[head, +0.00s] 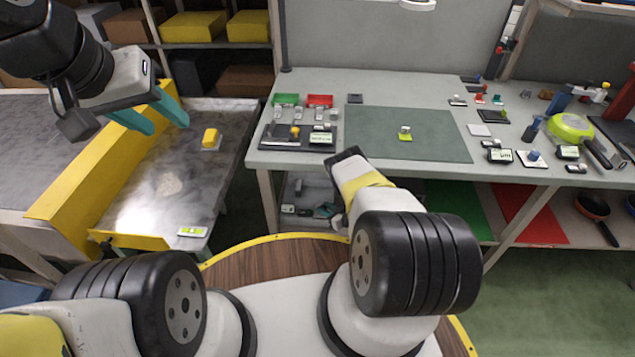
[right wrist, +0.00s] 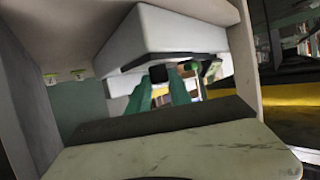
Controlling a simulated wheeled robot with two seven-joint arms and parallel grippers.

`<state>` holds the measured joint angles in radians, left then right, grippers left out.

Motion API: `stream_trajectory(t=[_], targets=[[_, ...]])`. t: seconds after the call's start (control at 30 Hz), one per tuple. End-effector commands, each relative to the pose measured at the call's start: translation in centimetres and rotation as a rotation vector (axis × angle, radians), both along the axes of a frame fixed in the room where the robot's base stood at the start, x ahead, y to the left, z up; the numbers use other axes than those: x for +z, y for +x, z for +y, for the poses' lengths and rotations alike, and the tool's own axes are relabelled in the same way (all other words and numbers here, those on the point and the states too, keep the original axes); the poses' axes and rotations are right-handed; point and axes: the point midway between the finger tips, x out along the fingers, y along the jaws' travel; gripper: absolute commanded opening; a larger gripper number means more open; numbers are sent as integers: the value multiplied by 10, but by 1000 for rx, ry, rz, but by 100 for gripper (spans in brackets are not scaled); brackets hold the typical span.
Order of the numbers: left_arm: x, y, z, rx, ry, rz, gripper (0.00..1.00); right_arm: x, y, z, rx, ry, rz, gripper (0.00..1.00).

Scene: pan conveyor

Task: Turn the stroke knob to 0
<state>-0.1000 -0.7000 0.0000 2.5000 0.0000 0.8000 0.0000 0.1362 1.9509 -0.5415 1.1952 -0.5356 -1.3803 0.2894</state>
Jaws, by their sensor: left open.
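I cannot make out a knob labelled as the stroke knob in either view. A black panel (head: 270,139) with a pale display (head: 322,138) and a small yellow part stands on the left of the workbench. A yellow piece (head: 210,136) on a pale base sits on the metal conveyor bed. My left gripper (head: 170,129) is open and empty above the bed, left of the yellow piece. My right gripper (right wrist: 161,80) shows its teal fingers apart in the right wrist view, near a white box-like body; whether they hold the dark part between them is unclear.
The workbench (head: 262,157) has a green mat (head: 440,140) with a small item on it. Red and green trays, small devices and a green pan (head: 570,126) stand around it. A yellow side guard (head: 75,195) borders the conveyor bed. A shelf lies under the bench.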

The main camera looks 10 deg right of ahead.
Motion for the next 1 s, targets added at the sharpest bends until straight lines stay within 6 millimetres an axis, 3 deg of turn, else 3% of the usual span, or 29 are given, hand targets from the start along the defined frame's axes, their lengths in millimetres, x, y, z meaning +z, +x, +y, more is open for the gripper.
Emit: stream_trajectory(t=[0.1, 0.47, 0.8, 1.0], targets=[[0, 0, 0, 0, 0, 0, 42, 0, 0, 0, 0, 0, -1, 45], [0, 0, 0, 0, 0, 0, 42, 2, -4, -3, -2, 0, 1, 45], [0, 0, 0, 0, 0, 0, 42, 23, -47, -28, -3, -1, 1, 45], [0, 0, 0, 0, 0, 0, 42, 30, -61, -35, -1, 0, -1, 45]])
